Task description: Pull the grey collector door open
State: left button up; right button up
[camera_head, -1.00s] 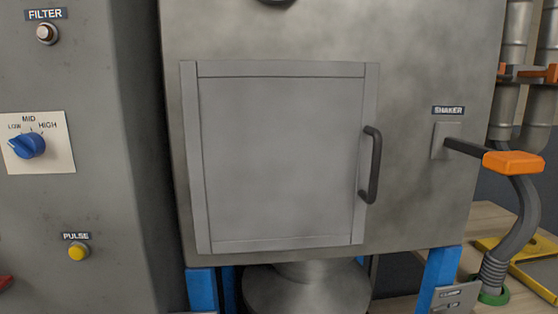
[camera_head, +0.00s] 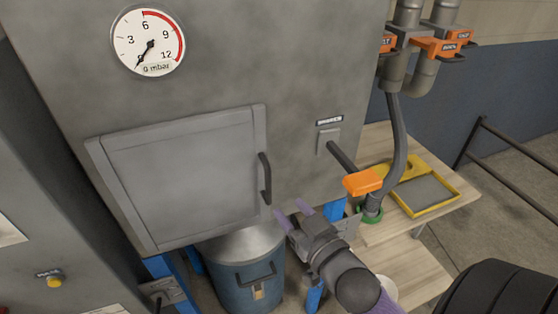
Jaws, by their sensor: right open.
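The grey collector door (camera_head: 188,178) sits closed in its frame on the front of the grey collector cabinet. Its dark bar handle (camera_head: 265,178) stands upright on the door's right side. My right gripper (camera_head: 293,214) has come in from the lower right, with its two purple-tipped fingers apart and nothing between them. The fingertips are below and a little to the right of the handle's lower end, apart from it in the picture. My left gripper is not in view.
The shaker lever with its orange grip (camera_head: 362,182) sticks out right of the door, close above my right gripper. A blue drum (camera_head: 247,285) stands under the cabinet. A wooden bench (camera_head: 400,228) holds a yellow tray (camera_head: 452,200). A pressure gauge (camera_head: 149,41) is above the door.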

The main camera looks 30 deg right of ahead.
aim_at(270, 188)
jog(key=w, duration=0.8)
jog(key=shift+w+f, duration=0.15)
jog(key=shift+w, duration=0.25)
jog(key=shift+c, duration=0.3)
grip_shut()
dwell(0.5)
